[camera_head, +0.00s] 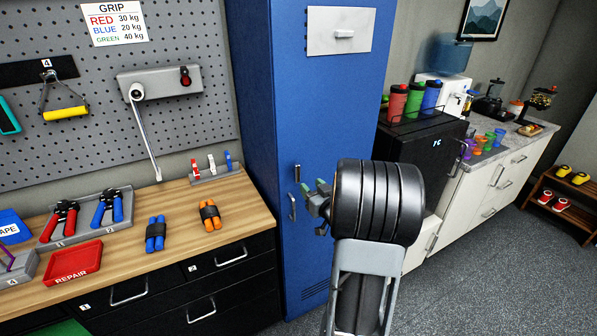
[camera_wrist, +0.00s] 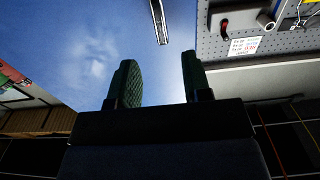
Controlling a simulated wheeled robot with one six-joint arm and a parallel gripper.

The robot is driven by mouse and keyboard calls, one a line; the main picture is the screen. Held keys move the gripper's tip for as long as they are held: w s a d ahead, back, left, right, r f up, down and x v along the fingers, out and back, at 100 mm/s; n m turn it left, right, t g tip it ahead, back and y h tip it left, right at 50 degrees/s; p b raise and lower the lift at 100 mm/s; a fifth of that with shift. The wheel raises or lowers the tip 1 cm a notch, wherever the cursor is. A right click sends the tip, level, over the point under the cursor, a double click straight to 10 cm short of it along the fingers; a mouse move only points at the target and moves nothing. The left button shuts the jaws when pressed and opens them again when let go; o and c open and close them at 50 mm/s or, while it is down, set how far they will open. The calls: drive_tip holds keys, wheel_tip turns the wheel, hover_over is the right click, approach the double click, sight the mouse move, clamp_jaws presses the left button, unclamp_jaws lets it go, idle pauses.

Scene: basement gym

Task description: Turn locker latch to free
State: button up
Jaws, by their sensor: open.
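The tall blue locker (camera_head: 305,100) stands in the middle of the head view. On its door are a small upright metal latch piece (camera_head: 297,173) and, just below, a curved metal handle (camera_head: 292,207). My gripper (camera_head: 316,195) is just right of both in that view. In the wrist view my gripper (camera_wrist: 158,80) is open, with two green-padded fingers apart and nothing between them. A metal bar (camera_wrist: 158,22) on the blue door (camera_wrist: 75,50) lies beyond the fingertips, apart from them. I cannot tell whether this bar is the latch or the handle.
A wooden workbench (camera_head: 225,208) with hand grippers and a red tray (camera_head: 75,262) is left of the locker, under a pegboard (camera_head: 200,60). Right of it are a black cabinet (camera_head: 425,150) with bottles and a white counter (camera_head: 490,195). Grey floor (camera_head: 480,280) is clear at right.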

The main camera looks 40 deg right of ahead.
sight(298, 173)
drive_tip(key=w, duration=0.3)
drive_tip(key=w+p, duration=0.1)
drive_tip(key=w, duration=0.2)
drive_tip(key=w+d+p, duration=0.1)
drive_tip(key=w, duration=0.2)
drive_tip(key=shift+d, duration=0.1)
clamp_jaws()
